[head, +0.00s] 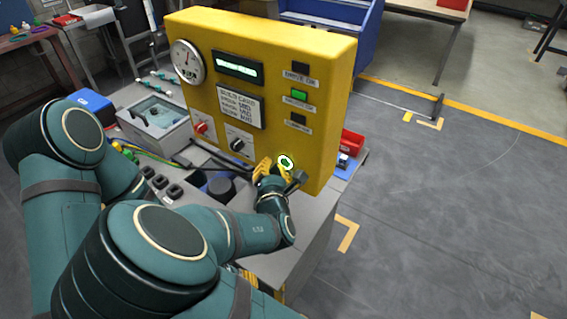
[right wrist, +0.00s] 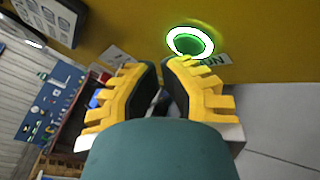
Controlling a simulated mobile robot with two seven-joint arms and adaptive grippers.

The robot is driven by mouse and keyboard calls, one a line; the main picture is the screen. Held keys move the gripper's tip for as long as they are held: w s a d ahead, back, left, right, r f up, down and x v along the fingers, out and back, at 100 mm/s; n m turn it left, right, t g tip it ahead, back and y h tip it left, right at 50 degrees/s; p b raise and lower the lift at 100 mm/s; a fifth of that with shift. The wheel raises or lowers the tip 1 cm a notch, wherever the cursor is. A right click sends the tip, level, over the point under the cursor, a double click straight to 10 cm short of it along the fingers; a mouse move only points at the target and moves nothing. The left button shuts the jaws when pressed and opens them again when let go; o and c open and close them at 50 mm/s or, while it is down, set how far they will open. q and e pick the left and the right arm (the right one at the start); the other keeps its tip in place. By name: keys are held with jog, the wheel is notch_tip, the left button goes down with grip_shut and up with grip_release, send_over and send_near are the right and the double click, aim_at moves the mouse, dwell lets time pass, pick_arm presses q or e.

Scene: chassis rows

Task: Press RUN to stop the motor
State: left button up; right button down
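The yellow control panel (head: 330,60) stands upright on the grey bench. The RUN button (head: 286,162) is green with a bright white ring, low on the panel's right side. It also shows in the right wrist view (right wrist: 190,41), with part of its label (right wrist: 212,60) beside it. My right gripper (head: 268,168) is at the button's lower left in the head view. In the right wrist view its yellow fingers (right wrist: 160,66) meet or nearly meet at the tips, just below the button, with nothing seen between them. Contact with the button cannot be told. My left gripper is not seen.
The panel carries a dial gauge (head: 187,61), a lit display (head: 238,68), a red knob (head: 201,128), a black knob (head: 237,145) and a lit green lamp (head: 299,94) between two dark lamps. A red bin (head: 352,142) sits behind the panel. Floor at right is mostly clear.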

jog(key=shift+w+d, duration=0.1)
jog(key=shift+w, duration=0.05)
dwell(0.3)
jog(key=shift+w+d, duration=0.2)
jog(key=shift+w, duration=0.05)
jog(key=shift+s+a, duration=0.3)
jog(key=shift+s, duration=0.1)
dwell(0.4)
jog(key=s+a+p, duration=0.1)
jog(key=s+a, duration=0.2)
jog(key=s, duration=0.2)
jog(key=shift+a, duration=0.3)
